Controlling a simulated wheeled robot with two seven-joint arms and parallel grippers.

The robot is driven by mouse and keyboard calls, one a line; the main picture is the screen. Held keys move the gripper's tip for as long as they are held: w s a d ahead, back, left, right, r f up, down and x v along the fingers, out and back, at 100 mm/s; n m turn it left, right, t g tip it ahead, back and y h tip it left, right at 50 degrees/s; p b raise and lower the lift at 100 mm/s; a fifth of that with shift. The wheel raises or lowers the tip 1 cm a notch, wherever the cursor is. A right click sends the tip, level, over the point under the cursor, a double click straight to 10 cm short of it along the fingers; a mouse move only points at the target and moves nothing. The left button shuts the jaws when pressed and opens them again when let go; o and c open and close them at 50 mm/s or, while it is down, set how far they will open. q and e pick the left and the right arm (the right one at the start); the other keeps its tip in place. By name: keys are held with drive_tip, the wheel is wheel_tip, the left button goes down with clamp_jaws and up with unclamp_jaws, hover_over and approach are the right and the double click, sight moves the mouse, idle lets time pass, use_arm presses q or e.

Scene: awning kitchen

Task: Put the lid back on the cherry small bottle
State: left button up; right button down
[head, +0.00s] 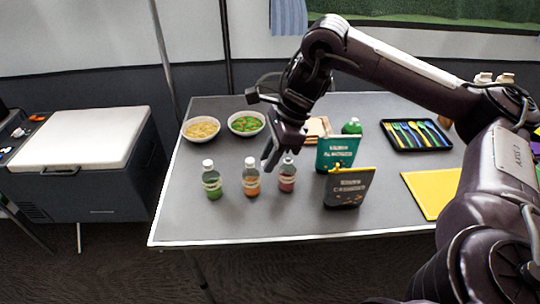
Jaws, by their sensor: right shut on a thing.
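The cherry small bottle (287,175), with pinkish-red contents, stands upright on the table at the right end of a row of three small bottles. My right gripper (278,154) is just above and behind its top, pointing down. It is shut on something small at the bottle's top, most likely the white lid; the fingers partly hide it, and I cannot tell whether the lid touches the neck. A green bottle (212,184) and an orange bottle (251,181) stand to the left, both with white lids. My left gripper is not in view.
Two bowls (201,129) (246,123) stand at the back left. A teal packet (338,152) and a dark packet (347,188) stand close right of the cherry bottle. A black cutlery tray (390,142) and yellow mat (425,190) lie farther right. The table's front left is clear.

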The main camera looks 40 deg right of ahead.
drive_tip(key=shift+s+a+f+m+t, duration=0.1)
drive_tip(key=shift+a+f+m+t, duration=0.25)
drive_tip(key=shift+m, duration=0.55)
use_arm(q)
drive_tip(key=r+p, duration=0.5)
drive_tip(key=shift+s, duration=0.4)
use_arm(e)
drive_tip(key=s+a+f+n+g+h, duration=0.2)
drive_tip(key=f+n, duration=0.6)
drive_tip(key=n, duration=0.4)
drive_tip(key=s+a+f+n+g+h, duration=0.2)
drive_tip(key=s+a+f+n+g, duration=0.3)
drive_tip(key=n, duration=0.7)
drive_tip(key=s+a+f, duration=0.2)
drive_tip(key=s+f, duration=0.1)
drive_tip(key=s, duration=0.1)
drive_tip(key=shift+a+f, duration=0.2)
drive_tip(key=shift+a, duration=0.1)
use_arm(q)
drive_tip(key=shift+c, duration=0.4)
